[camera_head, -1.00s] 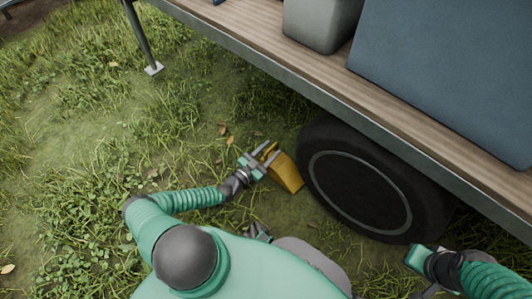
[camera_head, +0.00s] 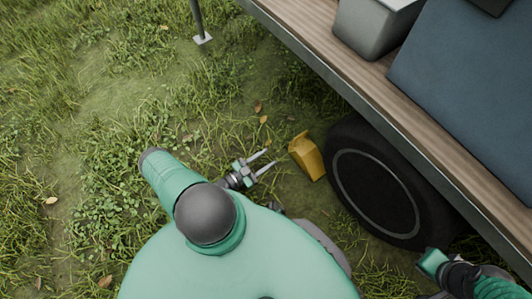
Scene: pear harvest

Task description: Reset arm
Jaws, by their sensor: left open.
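My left gripper (camera_head: 269,159) is open and empty above the grass, with its two grey fingers spread and pointing right. A yellow wheel chock (camera_head: 307,156) lies on the ground just beyond the fingertips, apart from them, beside the wheel. My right arm (camera_head: 490,287) comes in at the bottom right corner. Only part of my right gripper (camera_head: 433,263) shows near the wheel, and its jaws cannot be made out.
A black wheel (camera_head: 376,190) stands under a cart with a wooden bed (camera_head: 345,70). A grey box (camera_head: 372,32) and a large blue box (camera_head: 465,85) sit on it. A support leg (camera_head: 198,22) stands at the top. Grass to the left is open.

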